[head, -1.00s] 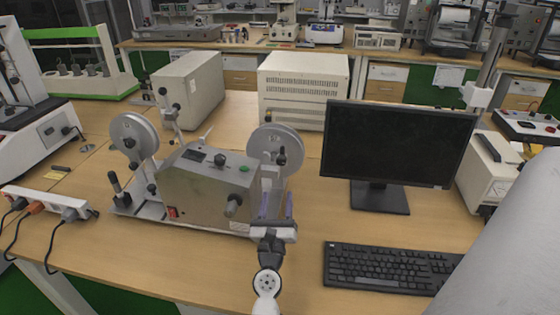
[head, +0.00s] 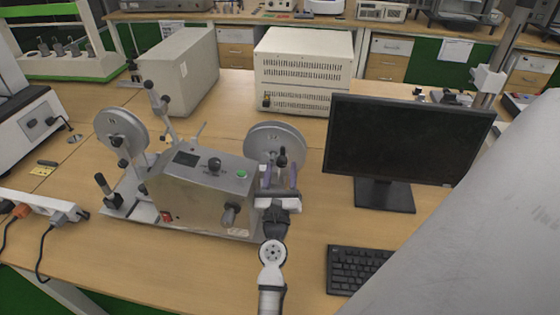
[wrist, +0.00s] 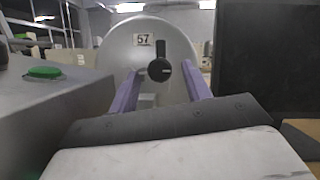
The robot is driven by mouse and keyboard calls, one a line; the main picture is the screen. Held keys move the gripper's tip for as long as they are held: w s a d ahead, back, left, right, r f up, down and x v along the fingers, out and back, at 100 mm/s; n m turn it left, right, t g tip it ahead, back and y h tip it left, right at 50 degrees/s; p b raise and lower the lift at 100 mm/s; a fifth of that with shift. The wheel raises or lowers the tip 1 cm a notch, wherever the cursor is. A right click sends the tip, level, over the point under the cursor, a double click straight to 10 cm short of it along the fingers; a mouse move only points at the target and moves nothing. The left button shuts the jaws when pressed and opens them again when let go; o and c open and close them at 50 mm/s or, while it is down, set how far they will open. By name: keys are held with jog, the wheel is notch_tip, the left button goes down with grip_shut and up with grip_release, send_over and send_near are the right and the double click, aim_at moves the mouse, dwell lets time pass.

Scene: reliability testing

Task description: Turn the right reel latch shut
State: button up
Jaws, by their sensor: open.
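The right reel (head: 274,148) is a grey disc at the right end of the winding machine (head: 203,190). Its latch (head: 282,156) is a black knob with a short lever at the disc's centre. In the wrist view the latch (wrist: 160,66) shows its lever pointing up from the round knob, with the reel (wrist: 120,48) behind it. My gripper (head: 279,176) is open in front of the reel. In the wrist view its two purple fingers (wrist: 163,92) stand apart, either side of and below the knob, with nothing between them. I cannot tell the exact gap to the latch.
The monitor (head: 405,140) stands close on the right, with a keyboard (head: 356,268) in front of it. The machine's body with a green button (head: 241,174) is left of my gripper. A white cabinet (head: 303,68) stands behind the reel.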

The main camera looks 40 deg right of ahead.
jog(key=shift+w+d+r, duration=0.1)
jog(key=shift+w+d, duration=0.05)
jog(key=c, duration=1)
